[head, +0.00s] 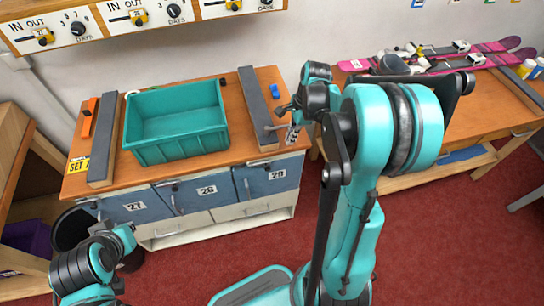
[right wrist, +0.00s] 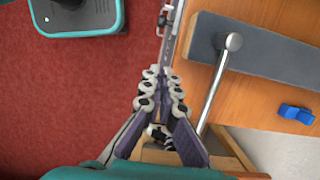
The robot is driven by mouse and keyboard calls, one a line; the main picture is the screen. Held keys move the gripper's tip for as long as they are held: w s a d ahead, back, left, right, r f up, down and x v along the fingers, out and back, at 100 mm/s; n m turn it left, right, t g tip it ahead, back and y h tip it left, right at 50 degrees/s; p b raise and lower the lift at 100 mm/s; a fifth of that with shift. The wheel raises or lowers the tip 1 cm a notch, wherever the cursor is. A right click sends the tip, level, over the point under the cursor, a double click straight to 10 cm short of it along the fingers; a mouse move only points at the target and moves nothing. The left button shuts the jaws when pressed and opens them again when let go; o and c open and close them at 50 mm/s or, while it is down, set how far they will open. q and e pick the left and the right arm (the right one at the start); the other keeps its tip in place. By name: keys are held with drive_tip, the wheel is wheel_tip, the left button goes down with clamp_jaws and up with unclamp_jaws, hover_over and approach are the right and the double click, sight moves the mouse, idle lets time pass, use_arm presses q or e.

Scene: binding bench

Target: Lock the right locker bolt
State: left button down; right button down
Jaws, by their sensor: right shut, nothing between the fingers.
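The right locker door (head: 271,181), blue and marked 29, is at the right end of the bench front. Its metal bolt (head: 258,163) runs along the door's top edge. A metal strip with a small knob, which looks like this bolt (right wrist: 170,28), shows in the right wrist view just beyond the fingertips. How far the bolt is slid I cannot tell. My right gripper (head: 293,135) is shut and empty at the bench's front right corner; in the right wrist view its fingertips (right wrist: 162,74) point toward the strip, apparently just short of it. My left gripper (head: 124,240) is low at the left, its fingers unclear.
A teal bin (head: 178,152) stands on the bench between two grey bars (head: 103,140) (head: 258,110). A metal rod (right wrist: 218,85) stands out beside my right fingers in the right wrist view. A blue clip (head: 274,91) lies behind. Red floor is open in front.

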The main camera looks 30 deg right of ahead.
sight(259, 163)
drive_tip(key=shift+f, duration=0.1)
drive_tip(key=b+x, duration=0.4)
drive_tip(key=x, duration=0.6)
drive_tip(key=shift+a+f, duration=0.15)
drive_tip(key=shift+f, duration=0.1)
drive_tip(key=shift+w+a+f+b, duration=0.15)
drive_tip(key=shift+a+b, duration=0.05)
drive_tip(key=shift+a, duration=0.35)
drive_tip(key=shift+w+a+f+b, duration=0.1)
drive_tip(key=shift+w+a+b, duration=0.1)
drive_tip(key=shift+a, duration=0.35)
drive_tip(key=shift+w+a+f, duration=0.1)
drive_tip(key=shift+a+f, duration=0.05)
drive_tip(key=shift+a, duration=0.4)
drive_tip(key=a, duration=0.2)
drive_tip(key=w+a, duration=0.1)
drive_tip(key=a, duration=0.2)
drive_tip(key=shift+w, duration=0.1)
